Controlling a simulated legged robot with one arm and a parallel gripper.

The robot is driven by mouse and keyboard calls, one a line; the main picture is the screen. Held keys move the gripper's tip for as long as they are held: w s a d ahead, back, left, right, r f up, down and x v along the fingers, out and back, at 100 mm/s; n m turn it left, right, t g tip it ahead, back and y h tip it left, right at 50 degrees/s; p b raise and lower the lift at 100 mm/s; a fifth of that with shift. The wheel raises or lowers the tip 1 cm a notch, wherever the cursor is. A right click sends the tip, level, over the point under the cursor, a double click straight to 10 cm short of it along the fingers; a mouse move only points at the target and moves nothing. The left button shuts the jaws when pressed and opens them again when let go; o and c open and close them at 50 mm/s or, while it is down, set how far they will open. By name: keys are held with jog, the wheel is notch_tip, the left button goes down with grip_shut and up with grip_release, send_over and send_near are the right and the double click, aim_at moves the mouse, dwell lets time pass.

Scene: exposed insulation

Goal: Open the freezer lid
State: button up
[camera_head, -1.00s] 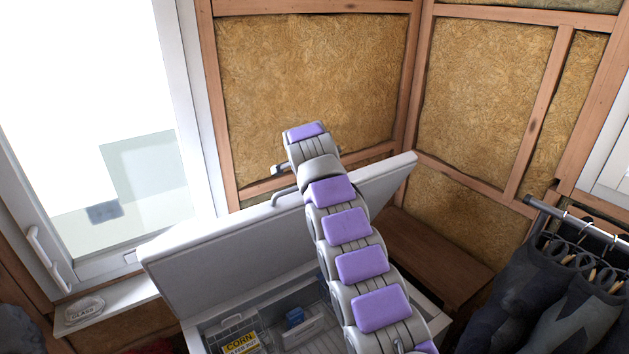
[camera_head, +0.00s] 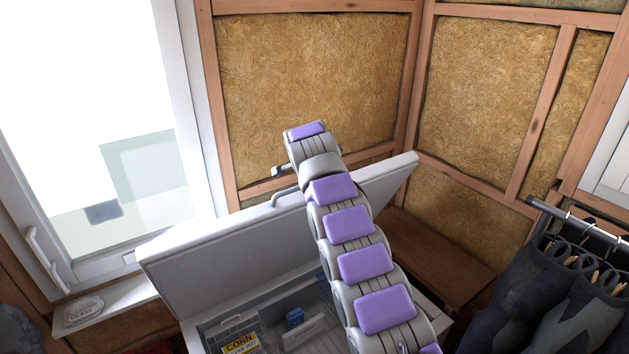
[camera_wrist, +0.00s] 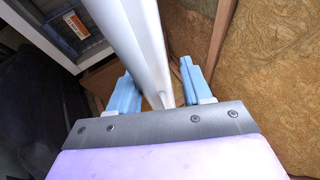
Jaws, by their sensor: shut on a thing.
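The white chest freezer has its lid (camera_head: 230,240) raised and tilted up toward the back, with the inside open to view. The exact contact is hidden.
Inside the freezer (camera_head: 310,338) are wire baskets, a yellow corn packet (camera_head: 240,344) and a small blue item (camera_head: 295,317). A window (camera_head: 100,130) is at left, with a glass dish (camera_head: 83,311) on its sill. A wooden bench (camera_head: 430,250) and hanging clothes (camera_head: 560,290) are at right.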

jog(key=b+v, duration=0.1)
jog(key=v, duration=1.6)
jog(key=shift+w+r, duration=0.1)
